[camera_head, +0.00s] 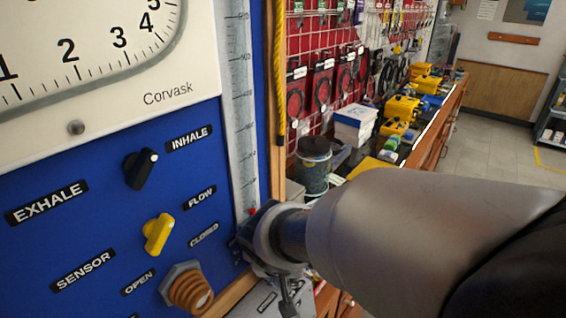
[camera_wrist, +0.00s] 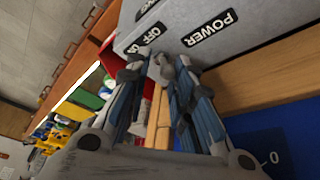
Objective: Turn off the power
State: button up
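A grey power box (camera_wrist: 245,22) with a black POWER label (camera_wrist: 210,27) and smaller OFF and ON labels fills the top of the wrist view. In the head view part of the box (camera_head: 258,301) shows below my arm. My gripper (camera_wrist: 160,62) points at the box near the OFF and ON labels, its two fingertips apart. A small metallic piece shows between the fingertips; I cannot tell whether it is the switch or whether the fingers touch it. In the head view my gripper (camera_head: 285,285) is small and partly hidden by my wrist.
The blue regulator panel (camera_head: 80,150) with a black inhale knob (camera_head: 140,168), yellow flow knob (camera_head: 157,234) and copper-coloured fitting (camera_head: 188,288) stands at left. A wooden edge runs beside the box. A dark canister (camera_head: 314,165) and yellow equipment (camera_head: 402,108) stand on the bench behind.

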jog(key=shift+o, duration=0.6)
jog(key=shift+r, duration=0.15)
jog(key=shift+r, duration=0.35)
jog(key=v, duration=1.1)
jog(key=shift+s, duration=0.1)
jog(key=s+d+f, duration=0.1)
jog(key=s+d, duration=1.2)
jog(key=d, duration=0.1)
jog(key=shift+d+f+n+y, duration=0.3)
jog(key=shift+f+n+y, duration=0.05)
jog(key=shift+n+y, duration=0.05)
